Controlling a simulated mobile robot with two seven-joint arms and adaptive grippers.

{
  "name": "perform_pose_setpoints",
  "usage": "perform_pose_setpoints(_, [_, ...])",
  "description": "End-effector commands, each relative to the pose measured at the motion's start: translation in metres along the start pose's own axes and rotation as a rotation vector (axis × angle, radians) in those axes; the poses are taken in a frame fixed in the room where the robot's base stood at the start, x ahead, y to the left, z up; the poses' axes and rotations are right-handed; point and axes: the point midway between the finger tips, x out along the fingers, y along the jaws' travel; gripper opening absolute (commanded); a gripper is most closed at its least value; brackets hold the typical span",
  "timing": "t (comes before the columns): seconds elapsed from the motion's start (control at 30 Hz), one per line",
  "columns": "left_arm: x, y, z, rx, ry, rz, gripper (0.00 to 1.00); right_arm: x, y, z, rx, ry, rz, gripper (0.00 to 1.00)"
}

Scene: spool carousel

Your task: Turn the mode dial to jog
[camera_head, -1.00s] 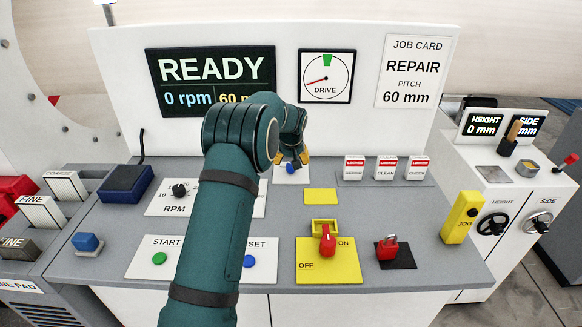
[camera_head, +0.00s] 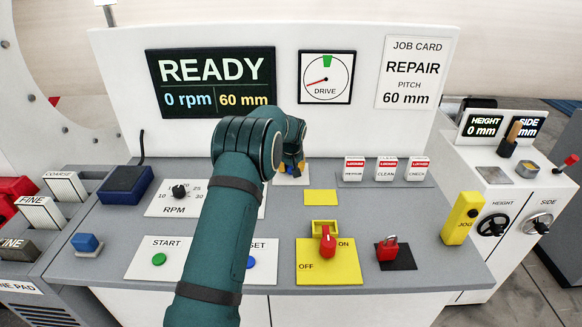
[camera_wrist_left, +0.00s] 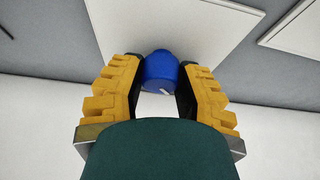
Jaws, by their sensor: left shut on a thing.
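The blue knob (camera_wrist_left: 161,71) sits on a white plate and shows between my left gripper's yellow fingers in the left wrist view. I take it to be the mode dial, but its label is hidden. My left gripper (camera_wrist_left: 161,80) is shut on it, with dark finger pads at its sides. In the head view my left gripper (camera_head: 290,167) is at the white plate (camera_head: 291,181) at the back of the bench, and the arm hides most of the knob. The knob's setting cannot be read. My right gripper is not in view.
The display (camera_head: 211,82) reads READY, 0 rpm, 60 mm. A red switch (camera_head: 327,241) on a yellow plate, a red padlock (camera_head: 388,248) and a yellow JOG box (camera_head: 462,217) stand to the right.

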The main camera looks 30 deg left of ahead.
Motion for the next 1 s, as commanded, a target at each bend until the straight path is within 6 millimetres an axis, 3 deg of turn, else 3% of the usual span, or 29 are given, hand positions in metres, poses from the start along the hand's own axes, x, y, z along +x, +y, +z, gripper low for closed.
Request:
perform_pose_setpoints(0.47, [0.0013,-0.0007,0.0008,0.085,-0.001,0.037,0.0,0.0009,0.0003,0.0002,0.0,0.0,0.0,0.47])
perform_pose_setpoints(1.0, [0.0018,-0.0006,0.0012,0.516,-0.003,0.218,0.0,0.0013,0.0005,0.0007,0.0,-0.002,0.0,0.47])
